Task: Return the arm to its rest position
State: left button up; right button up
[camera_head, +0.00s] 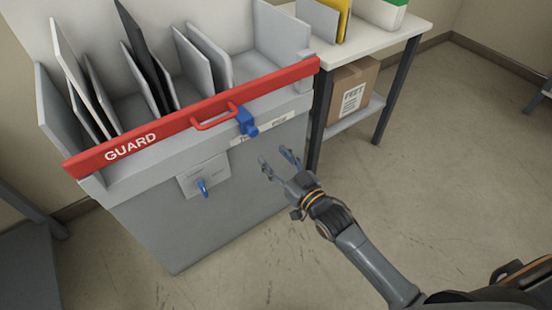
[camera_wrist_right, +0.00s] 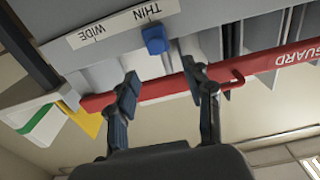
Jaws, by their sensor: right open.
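My right gripper (camera_head: 280,163) is open and empty in the head view. It is in front of the grey laminator cabinet (camera_head: 225,225), near its right front edge, with the arm coming in from the lower right. In the right wrist view my right gripper (camera_wrist_right: 165,82) shows two spread fingers with nothing between them. The red guard bar (camera_head: 160,131) lies across the front of the machine. It also shows in the right wrist view (camera_wrist_right: 160,88). My left gripper is not in view.
A blue slider (camera_head: 247,121) is on the front by the THIN/WIDE label (camera_wrist_right: 122,22).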

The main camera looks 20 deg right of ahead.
jog(key=s+d+f+g+h, duration=0.1)
jog(key=s+f+g, duration=0.25)
jog(key=f, duration=0.45)
jog(key=s+d+f+m+g+h, duration=0.15)
jog(key=s+f, duration=0.25)
jog(key=f, duration=0.4)
jog(key=s+d+f+g+h, duration=0.2)
jog(key=s+f+g, duration=0.15)
jog(key=f, duration=0.55)
jog(key=s+d+f+g+h, duration=0.1)
jog(key=s+f+g, duration=0.2)
jog(key=s+f, duration=0.5)
jog(key=s+d+f+g+h, duration=0.1)
jog(key=s+f+g, duration=0.25)
jog(key=s, duration=0.75)
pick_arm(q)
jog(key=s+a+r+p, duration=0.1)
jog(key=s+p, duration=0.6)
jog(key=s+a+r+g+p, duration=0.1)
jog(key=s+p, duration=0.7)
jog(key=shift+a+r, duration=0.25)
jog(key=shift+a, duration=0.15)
pick_arm(e)
jog(key=s+d+r+g, duration=0.1)
jog(key=s+d, duration=0.2)
jog(key=s, duration=1.3)
jog(key=shift+s+d+r, duration=0.15)
jog(key=shift+s+r, duration=0.1)
